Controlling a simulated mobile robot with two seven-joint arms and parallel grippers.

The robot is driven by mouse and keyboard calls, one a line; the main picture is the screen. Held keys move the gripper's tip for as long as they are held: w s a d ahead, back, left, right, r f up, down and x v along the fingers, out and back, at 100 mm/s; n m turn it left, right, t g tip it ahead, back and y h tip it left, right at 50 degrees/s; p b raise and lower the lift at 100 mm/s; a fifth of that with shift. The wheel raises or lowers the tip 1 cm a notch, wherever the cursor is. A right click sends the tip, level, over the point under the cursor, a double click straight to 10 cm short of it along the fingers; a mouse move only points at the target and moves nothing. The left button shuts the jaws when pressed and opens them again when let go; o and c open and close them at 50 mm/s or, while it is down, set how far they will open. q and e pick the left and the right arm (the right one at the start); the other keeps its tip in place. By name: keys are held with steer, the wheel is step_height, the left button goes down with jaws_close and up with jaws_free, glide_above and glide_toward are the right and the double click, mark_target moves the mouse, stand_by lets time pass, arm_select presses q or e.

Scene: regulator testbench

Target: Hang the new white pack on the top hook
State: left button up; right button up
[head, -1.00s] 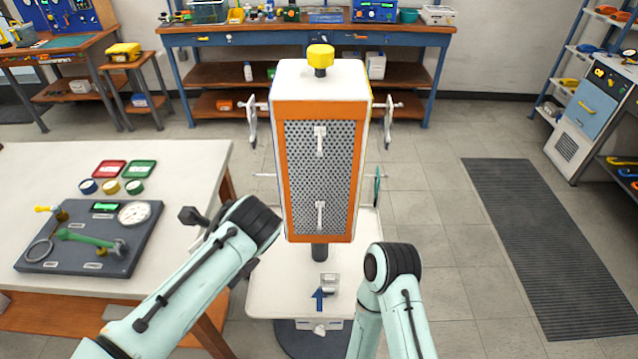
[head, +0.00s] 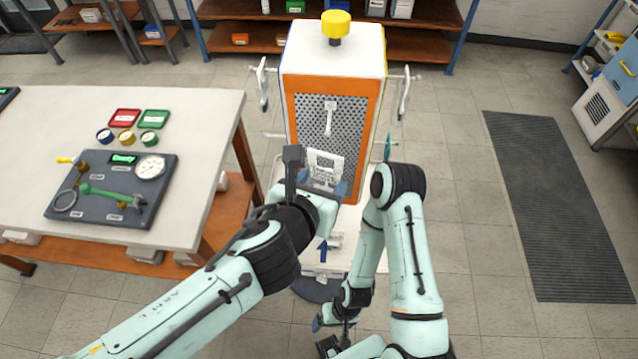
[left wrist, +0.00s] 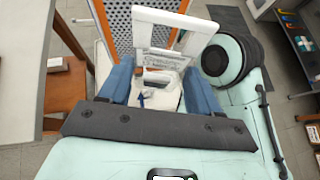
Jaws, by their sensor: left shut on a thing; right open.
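The white pack (head: 325,162) is in my left gripper (head: 321,184), in front of the lower part of the perforated panel (head: 352,125). In the left wrist view the pack (left wrist: 160,58) is between the two blue fingers, with its open white frame toward the panel. Whether it touches the panel I cannot tell. The top hook (head: 331,112) is a white piece on the panel, bare and above the pack. The lower hook is hidden behind the pack and gripper. My right gripper (head: 324,334) is low near the bottom edge, open and apart from the stand.
The orange-framed cabinet has a yellow knob (head: 336,23) on top and side brackets (head: 404,90). A shelf with a blue arrow (head: 322,250) is below it. A white table (head: 210,125) with a gauge board (head: 110,195) stands left.

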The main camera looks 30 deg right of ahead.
arm_select(q)
steer(key=shift+w+d+f, duration=0.1)
steer(key=shift+w+d, duration=0.35)
steer(key=shift+w, duration=0.3)
steer(key=shift+w+d, duration=0.4)
steer(key=shift+w, duration=0.3)
steer(key=shift+w+d+f+p, duration=0.2)
steer(key=shift+w+d, duration=0.25)
steer(key=shift+w, duration=0.3)
steer(key=shift+w+d+f+p, duration=0.2)
steer(key=shift+w+d, duration=0.3)
steer(key=shift+w, duration=0.3)
steer(key=shift+w+d+f+p, duration=0.1)
steer(key=shift+w+d+p, duration=0.1)
steer(key=shift+w+d, duration=0.4)
arm_select(e)
steer(key=shift+w+r, duration=0.55)
steer(key=shift+r, duration=0.2)
arm_select(q)
steer(key=shift+w+a, duration=0.1)
steer(key=shift+w, duration=0.1)
steer(key=o, duration=1.1)
steer(key=shift+o, duration=0.2)
steer(key=shift+s+a, duration=0.1)
